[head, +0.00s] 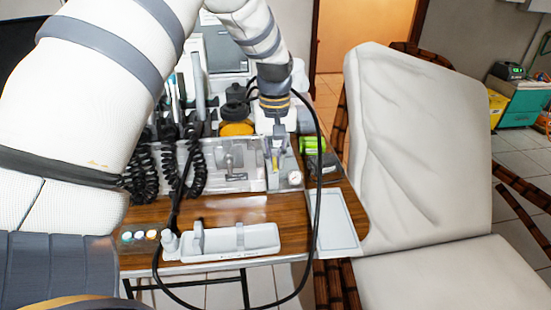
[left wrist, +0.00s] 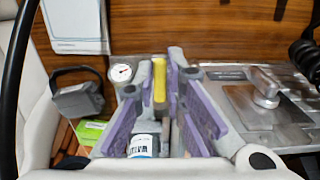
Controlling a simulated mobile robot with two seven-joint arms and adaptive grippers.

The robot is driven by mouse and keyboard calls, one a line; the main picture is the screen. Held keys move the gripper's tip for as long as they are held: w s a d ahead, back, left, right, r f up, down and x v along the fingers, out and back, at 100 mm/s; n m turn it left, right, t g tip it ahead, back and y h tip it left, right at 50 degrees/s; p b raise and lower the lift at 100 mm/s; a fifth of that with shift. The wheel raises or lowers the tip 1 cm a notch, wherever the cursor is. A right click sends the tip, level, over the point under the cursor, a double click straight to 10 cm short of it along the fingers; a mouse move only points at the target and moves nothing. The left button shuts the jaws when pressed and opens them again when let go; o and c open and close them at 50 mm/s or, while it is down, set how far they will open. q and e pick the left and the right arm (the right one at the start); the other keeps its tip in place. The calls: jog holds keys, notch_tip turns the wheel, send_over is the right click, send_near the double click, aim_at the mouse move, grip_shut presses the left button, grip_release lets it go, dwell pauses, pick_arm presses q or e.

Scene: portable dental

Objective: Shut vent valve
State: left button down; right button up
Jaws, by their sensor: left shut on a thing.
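The vent valve shows as a small yellow lever (left wrist: 159,80) between the purple-padded fingers of my left gripper (left wrist: 160,88) in the left wrist view. In the head view my left gripper (head: 278,148) points down at the right end of the metal unit, and a bit of yellow (head: 275,163) shows at its tips. The gripper is shut on the yellow lever. The valve's body is mostly hidden by the fingers. A round white pressure gauge (left wrist: 121,73) stands beside the fingers; it also shows in the head view (head: 295,178). My right gripper is not in view.
A labelled bottle (left wrist: 143,145) stands below the fingers. A black hose (head: 318,190) loops past the gripper. Coiled black hoses (head: 193,165) hang at left. A white tray (head: 225,241) and a pale pad (head: 338,225) lie on the wooden table. A dental chair (head: 425,145) stands right.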

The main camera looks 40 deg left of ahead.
aim_at(275, 166)
pick_arm(q)
jog(key=c, duration=1.7)
grip_release()
jog(key=shift+o, duration=0.2)
notch_tip(275, 166, up, 12)
